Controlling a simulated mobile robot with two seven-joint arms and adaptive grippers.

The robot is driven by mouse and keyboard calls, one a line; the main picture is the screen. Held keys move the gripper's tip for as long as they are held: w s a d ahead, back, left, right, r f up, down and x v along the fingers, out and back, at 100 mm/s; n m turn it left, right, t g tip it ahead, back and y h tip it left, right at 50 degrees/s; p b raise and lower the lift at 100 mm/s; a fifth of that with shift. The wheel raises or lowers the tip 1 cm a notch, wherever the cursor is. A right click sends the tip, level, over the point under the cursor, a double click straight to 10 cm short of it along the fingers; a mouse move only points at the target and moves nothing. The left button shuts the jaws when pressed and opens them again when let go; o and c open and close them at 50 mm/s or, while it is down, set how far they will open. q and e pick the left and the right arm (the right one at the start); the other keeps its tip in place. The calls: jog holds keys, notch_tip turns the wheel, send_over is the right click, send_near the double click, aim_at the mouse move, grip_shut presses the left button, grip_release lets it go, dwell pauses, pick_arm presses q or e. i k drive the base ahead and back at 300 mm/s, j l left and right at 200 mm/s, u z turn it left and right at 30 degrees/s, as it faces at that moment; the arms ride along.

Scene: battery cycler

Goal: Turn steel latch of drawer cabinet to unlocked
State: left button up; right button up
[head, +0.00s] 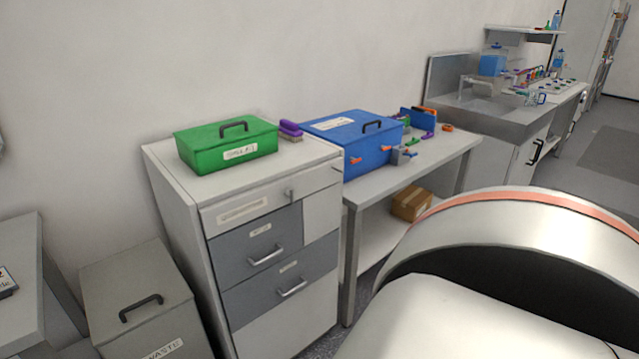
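The drawer cabinet (266,321) stands left of the middle, with a white body and two grey drawer fronts that have bar handles. A small steel piece (289,195) sits on its upper front, right of a label strip; it looks like the latch, but it is too small to tell which way it is turned. Another small grey piece (337,168) shows near the top right corner of the front. The drawers look shut. Neither of my grippers is in view.

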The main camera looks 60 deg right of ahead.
aim_at(290, 194)
jog(key=z, duration=1.45)
